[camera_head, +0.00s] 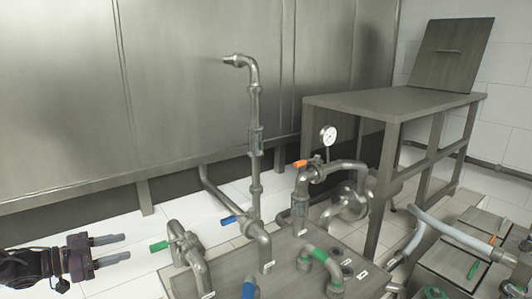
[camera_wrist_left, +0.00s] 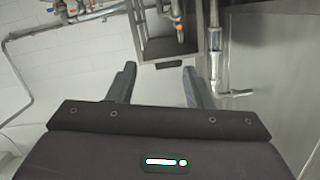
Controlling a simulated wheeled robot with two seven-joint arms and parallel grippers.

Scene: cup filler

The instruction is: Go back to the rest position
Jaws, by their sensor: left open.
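My left gripper (camera_head: 109,249) comes in from the left at the lower left of the head view. It is open and empty, with its two fingers apart. It is left of the pipe with the green handle (camera_head: 158,246) and apart from it. In the left wrist view its two fingers (camera_wrist_left: 158,85) stand apart with nothing between them. My right gripper is not in view.
Metal pipes with a blue handle (camera_head: 229,220), an orange handle (camera_head: 300,164) and a gauge (camera_head: 328,136) rise from a bench (camera_head: 235,268). A metal table (camera_head: 395,101) stands behind at right. A large steel tank (camera_head: 60,100) fills the back left.

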